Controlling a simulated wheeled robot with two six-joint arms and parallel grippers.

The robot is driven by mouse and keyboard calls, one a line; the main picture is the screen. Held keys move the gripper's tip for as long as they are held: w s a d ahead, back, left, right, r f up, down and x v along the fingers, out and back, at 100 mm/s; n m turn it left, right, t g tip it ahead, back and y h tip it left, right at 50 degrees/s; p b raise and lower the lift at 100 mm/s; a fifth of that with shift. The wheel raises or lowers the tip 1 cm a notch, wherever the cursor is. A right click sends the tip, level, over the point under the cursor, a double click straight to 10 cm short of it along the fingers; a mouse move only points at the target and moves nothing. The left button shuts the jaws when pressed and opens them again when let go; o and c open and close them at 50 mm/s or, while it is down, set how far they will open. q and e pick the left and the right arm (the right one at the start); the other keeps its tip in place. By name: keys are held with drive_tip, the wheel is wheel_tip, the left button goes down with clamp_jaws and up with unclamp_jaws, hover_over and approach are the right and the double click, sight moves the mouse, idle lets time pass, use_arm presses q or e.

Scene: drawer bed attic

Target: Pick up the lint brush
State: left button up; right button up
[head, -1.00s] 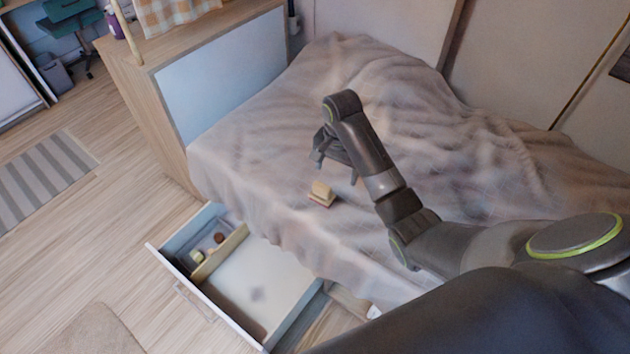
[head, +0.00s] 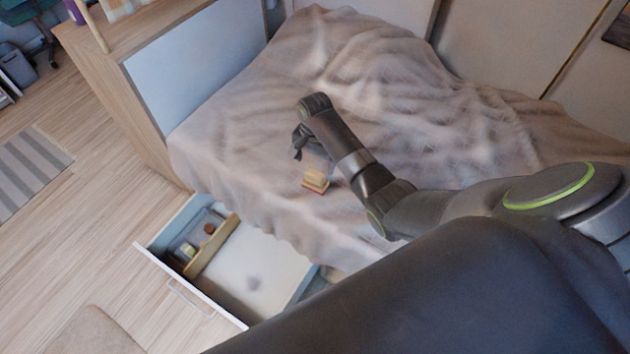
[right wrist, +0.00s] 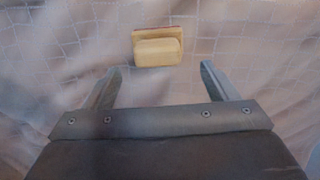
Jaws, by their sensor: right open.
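The lint brush (head: 316,179) is a small block with a pale wooden top and a reddish-brown underside. It lies on the blanket-covered bed, near the edge above the open drawer. It also shows at the top of the right wrist view (right wrist: 157,47), ahead of the fingertips. My right gripper (head: 298,152) is above the blanket, just behind and left of the brush in the head view. In the right wrist view its two fingers (right wrist: 160,78) are spread apart with nothing between them. My left gripper is not in view.
The bed's blanket (head: 250,150) is wrinkled and raised towards the back. An open drawer (head: 262,268) below the bed edge holds a divider and small items. A wooden cabinet (head: 125,110) stands at the left. The floor at left is mostly free.

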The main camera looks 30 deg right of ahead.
sight(315, 173)
drive_tip(key=shift+f, duration=0.55)
drive_tip(key=f, duration=0.4)
drive_tip(key=shift+s+a+f+b, duration=0.1)
drive_tip(key=shift+s+f+b, duration=0.15)
drive_tip(key=shift+b, duration=0.1)
drive_tip(key=shift+f, duration=0.15)
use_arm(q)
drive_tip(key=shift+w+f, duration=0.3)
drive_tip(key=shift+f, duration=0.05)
use_arm(e)
drive_tip(key=shift+c, duration=0.4)
drive_tip(key=c, duration=1)
